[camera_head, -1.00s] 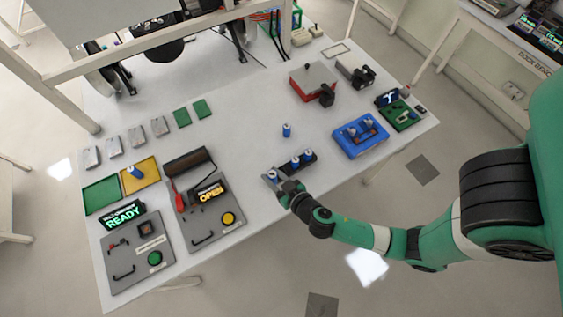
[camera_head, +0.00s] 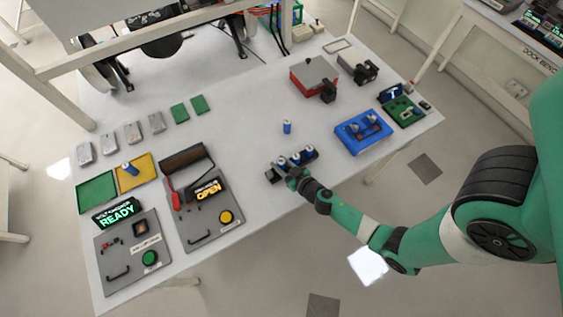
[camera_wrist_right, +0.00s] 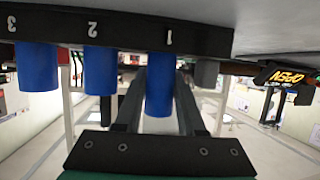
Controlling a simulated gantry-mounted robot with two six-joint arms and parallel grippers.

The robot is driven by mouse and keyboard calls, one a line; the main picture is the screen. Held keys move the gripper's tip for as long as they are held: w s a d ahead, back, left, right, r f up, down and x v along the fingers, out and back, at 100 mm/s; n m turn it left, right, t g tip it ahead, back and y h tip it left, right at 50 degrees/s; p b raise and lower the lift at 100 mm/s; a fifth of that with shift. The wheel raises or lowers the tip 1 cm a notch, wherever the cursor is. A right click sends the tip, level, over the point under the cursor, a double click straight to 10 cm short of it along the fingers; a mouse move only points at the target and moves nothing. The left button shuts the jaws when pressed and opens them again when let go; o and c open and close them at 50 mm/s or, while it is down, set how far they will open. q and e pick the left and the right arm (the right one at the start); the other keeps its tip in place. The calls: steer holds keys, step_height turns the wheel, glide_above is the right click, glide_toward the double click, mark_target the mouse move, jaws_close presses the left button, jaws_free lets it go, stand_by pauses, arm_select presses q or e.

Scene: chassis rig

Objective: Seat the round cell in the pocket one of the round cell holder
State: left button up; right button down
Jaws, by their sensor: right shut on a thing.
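The round cell holder (camera_head: 272,178) is a dark strip near the table's front edge. In the right wrist view the holder (camera_wrist_right: 125,35) appears upside down, marked 1, 2 and 3. My right gripper (camera_head: 289,174) is shut on a blue round cell (camera_wrist_right: 160,85), with one finger on either side of it. This cell is upright in line with mark 1, its end meeting the holder's edge; whether it is fully down in pocket one is hidden. Blue cells stand at mark 2 (camera_wrist_right: 99,72) and mark 3 (camera_wrist_right: 38,68). My left gripper is not in view.
Another blue cell (camera_head: 287,127) stands alone on the table behind the holder. A blue fixture (camera_head: 350,146) is to the right. The panel with the OPEN sign (camera_head: 208,190) is to the left. The table around the lone cell is clear.

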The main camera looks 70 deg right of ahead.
steer(key=c, duration=1)
jaws_free()
steer(key=shift+s+a+f, duration=0.1)
steer(key=shift+s+f, duration=0.2)
steer(key=shift+f, duration=0.15)
steer(key=shift+o, duration=1.1)
steer(key=shift+s+a, duration=0.15)
steer(key=shift+a, duration=0.05)
steer(key=shift+d+r, duration=0.1)
steer(key=shift+d, duration=0.05)
steer(key=v, duration=0.4)
steer(key=shift+s+a+r, duration=0.1)
steer(key=shift+a+r, duration=0.05)
steer(key=shift+a, duration=0.1)
steer(key=b+v, duration=0.1)
steer(key=v, duration=0.5)
steer(key=shift+s+a, duration=0.15)
steer(key=shift+s, duration=0.1)
steer(key=shift+s+a+r+b, duration=0.15)
steer(key=shift+s+r+b, duration=0.1)
steer(key=shift+s+b, duration=0.05)
steer(key=o, duration=0.4)
steer(key=shift+c, duration=0.2)
